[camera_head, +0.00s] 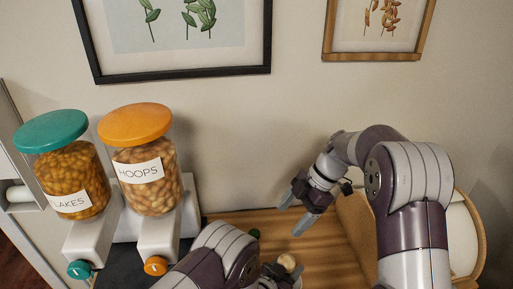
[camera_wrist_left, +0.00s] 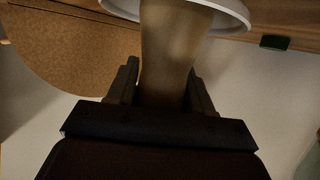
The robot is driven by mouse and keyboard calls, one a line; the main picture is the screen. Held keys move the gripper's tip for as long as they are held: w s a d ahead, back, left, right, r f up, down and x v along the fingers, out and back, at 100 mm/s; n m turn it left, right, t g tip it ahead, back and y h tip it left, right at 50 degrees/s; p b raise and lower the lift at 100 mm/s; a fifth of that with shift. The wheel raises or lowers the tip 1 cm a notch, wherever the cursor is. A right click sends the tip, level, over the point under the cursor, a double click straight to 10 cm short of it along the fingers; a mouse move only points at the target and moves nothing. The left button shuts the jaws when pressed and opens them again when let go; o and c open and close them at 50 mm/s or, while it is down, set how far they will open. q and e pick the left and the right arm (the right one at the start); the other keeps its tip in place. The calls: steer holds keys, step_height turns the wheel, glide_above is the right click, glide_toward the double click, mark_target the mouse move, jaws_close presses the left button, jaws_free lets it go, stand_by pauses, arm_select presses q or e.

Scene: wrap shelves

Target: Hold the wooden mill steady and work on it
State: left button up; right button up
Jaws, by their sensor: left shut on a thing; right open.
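The wooden mill (camera_wrist_left: 176,45) fills the upper middle of the left wrist view as a smooth brown waisted body. My left gripper (camera_wrist_left: 163,82) is shut on it, with one finger on each side. In the head view, a small pale round knob (camera_head: 287,262), which looks like the mill's top, shows beside my left gripper at the bottom edge; the rest is hidden by my arm or out of frame. My right gripper (camera_head: 293,214) is open and empty, above and beyond the knob, pointing down-left.
A wooden counter (camera_head: 325,240) runs along the wall. At left, jars marked FLAKES (camera_head: 72,180) and HOOPS (camera_head: 147,180) stand on white dispensers. A wooden-rimmed round thing (camera_head: 466,240) is behind my right arm. A small green object (camera_head: 254,234) lies nearby.

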steer(key=w+a+r+m+t+y, duration=0.6)
steer(key=w+a+r+m+t, duration=0.2)
steer(key=w+r+m, duration=0.3)
steer(key=shift+w+r+m+t+y, duration=0.2)
steer(key=shift+w+m+t+y, duration=0.1)
steer(key=shift+w+m+t, duration=0.45)
steer(key=shift+s, duration=0.1)
steer(key=shift+c, duration=1.3)
steer(key=a+r+m+t, duration=0.1)
steer(key=a+r+t, duration=0.1)
steer(key=a+r, duration=0.15)
steer(key=w+d+m+t+h, duration=0.1)
steer(key=w+m+t+h, duration=0.1)
steer(key=w+m+h, duration=0.15)
steer(key=m+g+h, duration=0.9)
steer(key=m+g, duration=0.4)
steer(key=m, duration=0.3)
glide_toward(287, 259)
steer(key=shift+t, duration=0.25)
step_height(287, 259, down, 8)
steer(key=shift+s+f, duration=0.1)
steer(key=shift+f, duration=0.6)
